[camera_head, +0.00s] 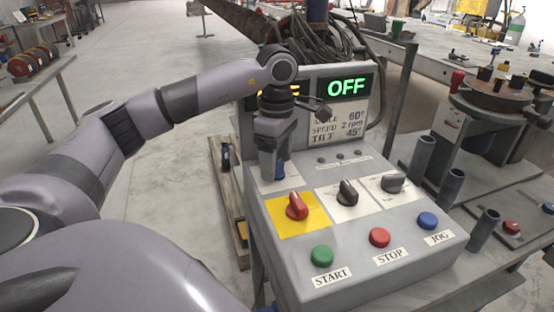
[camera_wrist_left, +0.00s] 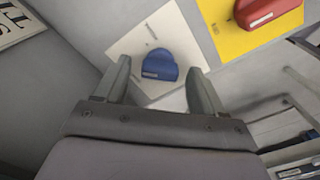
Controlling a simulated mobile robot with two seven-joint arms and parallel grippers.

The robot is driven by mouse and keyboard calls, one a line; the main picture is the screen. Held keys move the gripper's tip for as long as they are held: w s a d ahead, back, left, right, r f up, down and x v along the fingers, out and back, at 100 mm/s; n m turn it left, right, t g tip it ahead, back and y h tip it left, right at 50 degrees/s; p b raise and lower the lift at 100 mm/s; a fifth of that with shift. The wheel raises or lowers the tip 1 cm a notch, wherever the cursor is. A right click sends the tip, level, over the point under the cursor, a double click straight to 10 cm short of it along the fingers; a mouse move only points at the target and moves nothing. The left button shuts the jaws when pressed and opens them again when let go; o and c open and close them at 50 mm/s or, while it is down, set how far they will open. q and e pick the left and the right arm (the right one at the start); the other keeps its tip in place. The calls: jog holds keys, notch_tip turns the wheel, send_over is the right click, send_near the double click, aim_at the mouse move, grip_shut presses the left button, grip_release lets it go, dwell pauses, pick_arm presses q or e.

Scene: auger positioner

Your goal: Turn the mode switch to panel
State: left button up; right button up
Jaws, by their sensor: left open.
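A blue knob (camera_head: 280,171) sits on a white plate at the panel's back left corner, mostly hidden behind my left gripper (camera_head: 271,166). In the left wrist view the blue knob (camera_wrist_left: 159,65) shows between the two open fingertips of my left gripper (camera_wrist_left: 160,68), with a gap on each side. The plate's lettering is too small to read, so I cannot tell for certain that this knob is the mode switch. A red knob (camera_head: 297,206) on a yellow plate and black knobs (camera_head: 348,192) (camera_head: 392,183) on white plates sit nearby. My right gripper is out of view.
Green START (camera_head: 321,257), red STOP (camera_head: 380,237) and blue JOG (camera_head: 428,221) buttons line the panel's front. A display (camera_head: 346,88) reading OFF stands behind. Grey posts (camera_head: 451,187) rise to the right. Open floor lies at the left.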

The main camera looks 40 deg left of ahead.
pick_arm(q)
jog(key=shift+f, duration=0.15)
jog(key=c, duration=1.1)
jog(key=shift+o, duration=0.2)
jog(key=shift+n, duration=0.3)
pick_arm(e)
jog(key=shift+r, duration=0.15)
pick_arm(q)
jog(key=shift+n+p, duration=0.5)
jog(key=shift+n, duration=0.4)
jog(key=shift+n+p, duration=0.4)
jog(key=shift+n, duration=0.8)
jog(key=n, duration=0.2)
jog(key=shift+n+p, duration=0.4)
jog(key=shift+n, duration=0.6)
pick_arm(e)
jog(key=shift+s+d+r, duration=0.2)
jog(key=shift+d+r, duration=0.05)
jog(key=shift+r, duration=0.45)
